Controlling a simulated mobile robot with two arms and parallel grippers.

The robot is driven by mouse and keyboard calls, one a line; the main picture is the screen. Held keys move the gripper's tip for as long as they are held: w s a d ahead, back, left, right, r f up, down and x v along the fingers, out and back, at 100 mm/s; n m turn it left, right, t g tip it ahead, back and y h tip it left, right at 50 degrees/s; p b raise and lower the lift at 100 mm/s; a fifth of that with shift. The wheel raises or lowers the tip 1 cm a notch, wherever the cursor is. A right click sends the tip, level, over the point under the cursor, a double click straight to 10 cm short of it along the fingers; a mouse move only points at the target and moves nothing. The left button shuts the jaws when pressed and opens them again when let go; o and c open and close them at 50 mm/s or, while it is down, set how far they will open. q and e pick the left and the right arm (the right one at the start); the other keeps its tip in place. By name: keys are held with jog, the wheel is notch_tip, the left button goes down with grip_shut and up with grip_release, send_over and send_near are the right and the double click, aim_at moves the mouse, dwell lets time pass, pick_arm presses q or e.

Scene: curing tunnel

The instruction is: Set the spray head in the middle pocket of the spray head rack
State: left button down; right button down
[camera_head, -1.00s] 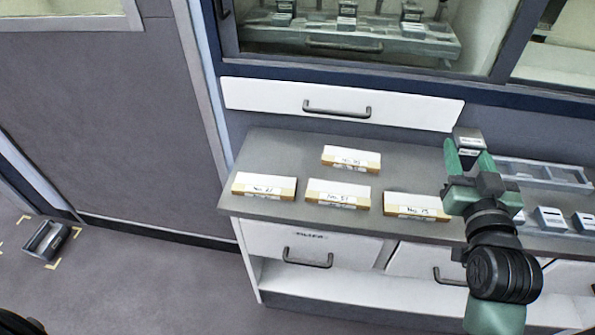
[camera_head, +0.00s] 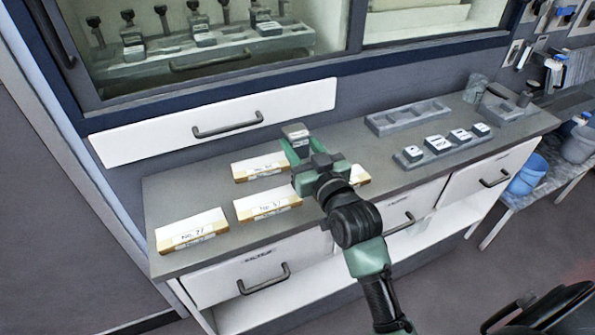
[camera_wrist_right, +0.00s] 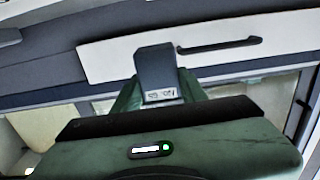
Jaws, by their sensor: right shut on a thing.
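The spray head (camera_head: 295,131) is a small dark grey block with a pale top and a label. My right gripper (camera_head: 300,150) is shut on it and holds it up over the counter, above the white boxes. In the right wrist view the spray head (camera_wrist_right: 156,72) stands up between the fingers, its marked end toward the camera. A grey rack with empty pockets (camera_head: 388,128) lies on the counter to the right, apart from the gripper; it looks like the spray head rack. My left gripper is out of view.
White and tan boxes (camera_head: 190,231) lie on the counter's left half. A holder with several labelled blocks (camera_head: 414,160) lies before the rack. Behind glass is a tray (camera_head: 150,69) with blocks. A drawer front (camera_head: 215,122) is above the counter. Bare counter (camera_head: 375,155) lies right of the gripper.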

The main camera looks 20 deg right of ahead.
notch_tip(320, 180, down, 7)
jog(key=shift+f, duration=0.2)
jog(key=shift+f, duration=0.1)
jog(key=c, duration=1.2)
grip_release()
jog(key=shift+f, duration=0.15)
jog(key=o, duration=0.4)
